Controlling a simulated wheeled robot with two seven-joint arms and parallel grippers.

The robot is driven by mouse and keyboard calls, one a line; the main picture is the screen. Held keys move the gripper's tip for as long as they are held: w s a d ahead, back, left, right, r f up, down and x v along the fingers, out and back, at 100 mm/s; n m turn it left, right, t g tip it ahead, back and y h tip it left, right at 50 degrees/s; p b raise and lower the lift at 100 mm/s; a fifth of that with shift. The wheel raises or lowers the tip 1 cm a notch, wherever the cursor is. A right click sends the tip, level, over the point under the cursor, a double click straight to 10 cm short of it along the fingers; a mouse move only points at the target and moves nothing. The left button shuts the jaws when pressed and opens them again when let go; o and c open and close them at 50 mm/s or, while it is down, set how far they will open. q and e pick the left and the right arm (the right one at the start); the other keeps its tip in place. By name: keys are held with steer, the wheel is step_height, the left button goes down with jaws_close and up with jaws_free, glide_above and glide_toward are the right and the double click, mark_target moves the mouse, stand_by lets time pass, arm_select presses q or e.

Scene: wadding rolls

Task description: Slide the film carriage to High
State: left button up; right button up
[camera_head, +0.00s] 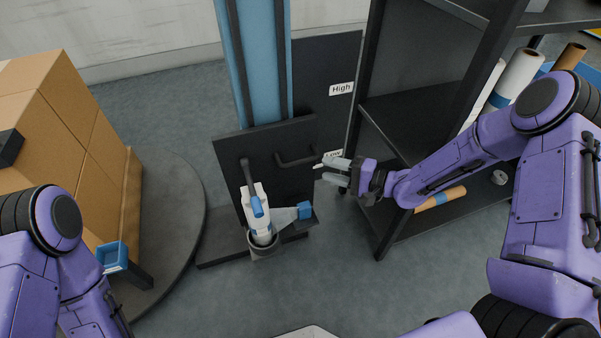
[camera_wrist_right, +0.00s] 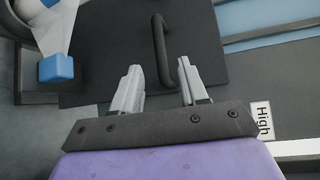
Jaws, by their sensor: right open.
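The film carriage (camera_head: 235,155) is a dark plate on the blue mast, level with the Low label (camera_head: 333,154) and below the High label (camera_head: 341,89). A dark bar handle (camera_head: 296,160) stands out from its face. My right gripper (camera_head: 322,172) is open and empty, just right of the handle. In the right wrist view, the handle (camera_wrist_right: 160,50) runs ahead of the two fingertips, roughly between their lines; contact does not show. The High label (camera_wrist_right: 262,120) is at the right there. My left arm is at the lower left; its gripper is out of frame.
A white film roll with a blue part (camera_head: 258,208) stands at the carriage's lower front. Stacked cartons (camera_head: 75,130) stand on a round turntable (camera_head: 185,215) at left. A dark shelf rack (camera_head: 415,120) with rolls is close on the right. Open floor lies in front.

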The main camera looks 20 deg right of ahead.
mark_target(303, 163)
steer(key=b+x, duration=0.2)
steer(key=x, duration=0.6)
steer(key=shift+w+a+f, duration=0.15)
steer(key=shift+a, duration=0.05)
steer(key=shift+w+a+b, duration=0.35)
steer(key=shift+a, duration=0.05)
jaws_close()
